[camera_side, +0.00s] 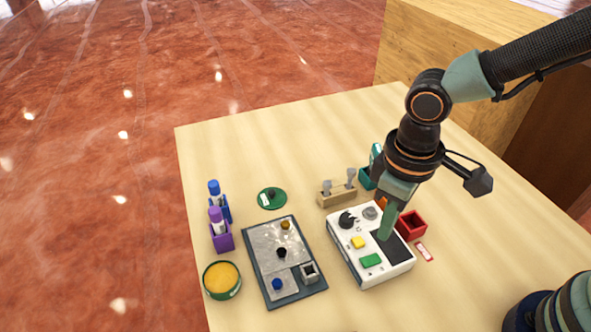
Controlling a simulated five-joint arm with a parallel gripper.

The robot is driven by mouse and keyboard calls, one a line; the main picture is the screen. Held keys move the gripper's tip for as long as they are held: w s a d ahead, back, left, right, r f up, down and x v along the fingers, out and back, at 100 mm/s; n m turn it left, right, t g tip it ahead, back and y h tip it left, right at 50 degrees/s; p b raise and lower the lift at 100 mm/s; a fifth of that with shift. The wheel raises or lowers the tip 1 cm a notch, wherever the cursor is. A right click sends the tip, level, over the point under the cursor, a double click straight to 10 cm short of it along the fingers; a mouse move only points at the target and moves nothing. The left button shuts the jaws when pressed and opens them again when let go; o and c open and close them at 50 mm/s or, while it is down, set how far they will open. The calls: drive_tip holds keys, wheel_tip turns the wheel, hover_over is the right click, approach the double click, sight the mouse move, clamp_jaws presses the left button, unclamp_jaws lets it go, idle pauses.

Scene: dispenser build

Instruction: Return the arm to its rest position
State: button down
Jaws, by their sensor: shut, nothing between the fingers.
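My gripper (386,234) points down over the white dispenser box (370,278). Its green fingers are shut with nothing between them. The fingertips are at or just above the dark panel on the box's right side; I cannot tell whether they touch. The box top carries a black knob (347,220), a grey round part (370,213), a yellow button (358,242) and a green button (371,261). My arm reaches in from the upper right, and its fingers hide part of the box top.
A red open box (412,224) stands close right of the fingers, and a teal holder (367,179) stands behind. A wooden rack (337,195), grey tray (262,249), green disc (272,198), yellow-topped tin (222,279) and blue (226,209) and purple (223,240) holders stand left. The table's back is clear.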

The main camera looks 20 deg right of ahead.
drive_tip(key=shift+r, duration=0.15)
drive_tip(key=w+d+r+m+t, duration=0.1)
drive_tip(key=d+r+m+t, duration=0.1)
drive_tip(key=d+r, duration=0.4)
drive_tip(key=w+d+r+m+t, duration=0.2)
drive_tip(key=d+r, duration=0.5)
drive_tip(key=d, duration=0.7)
drive_tip(key=shift+d+m+t, duration=0.2)
drive_tip(key=shift+m+t, duration=0.6)
drive_tip(key=shift+m, duration=0.2)
